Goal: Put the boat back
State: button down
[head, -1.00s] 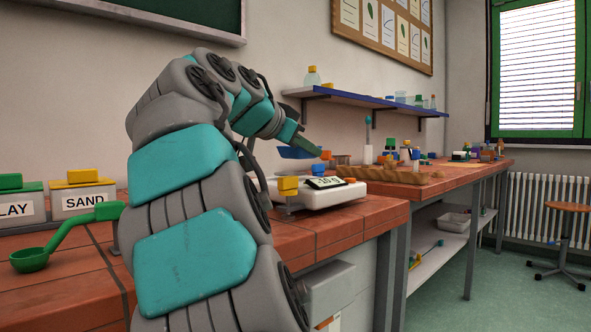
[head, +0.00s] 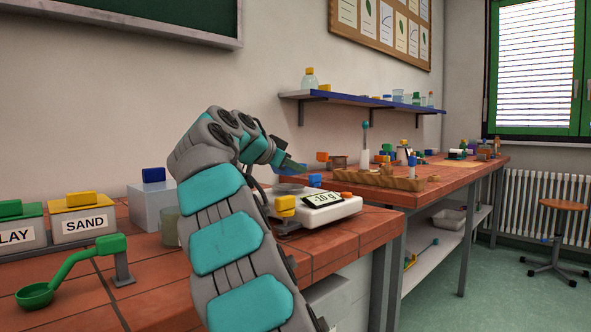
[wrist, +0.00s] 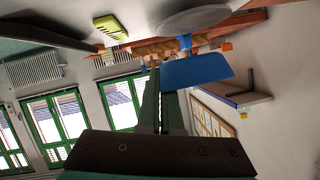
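The blue boat (wrist: 200,70) is at my fingertips in the wrist view, its hull extending to the right of the fingers and covering one tip. My gripper (wrist: 160,85) has its two dark green fingers close together and appears shut on the boat's edge. In the head view my gripper (head: 291,164) is over the bench, above the white scale (head: 325,212). There the boat is small and mostly lost against the gripper, just above the pan. The round pan (wrist: 195,19) is apart from the boat in the wrist view.
A yellow block (head: 285,203) stands in front of the scale. A SAND box (head: 82,222), a green scoop (head: 70,262) and a blue-topped grey block (head: 153,198) are at left. A wooden rack (head: 385,179) stands on the bench behind. A wall shelf (head: 355,100) hangs above.

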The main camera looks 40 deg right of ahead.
aim_at(295, 189)
jog(key=shift+w+d+r+p, duration=0.1)
jog(key=shift+w+d+p, duration=0.45)
jog(key=shift+w, duration=0.2)
jog(key=shift+w+f+b, duration=0.15)
jog(key=shift+f+b, duration=1)
jog(key=shift+f, duration=0.6)
jog(key=shift+f, duration=0.25)
jog(key=c, duration=1.1)
grip_release()
jog(key=shift+r, duration=0.1)
jog(key=v, duration=0.5)
jog(key=s+b+v, duration=0.1)
jog(key=v, duration=0.1)
jog(key=shift+a+r, duration=0.2)
jog(key=shift+a, duration=0.05)
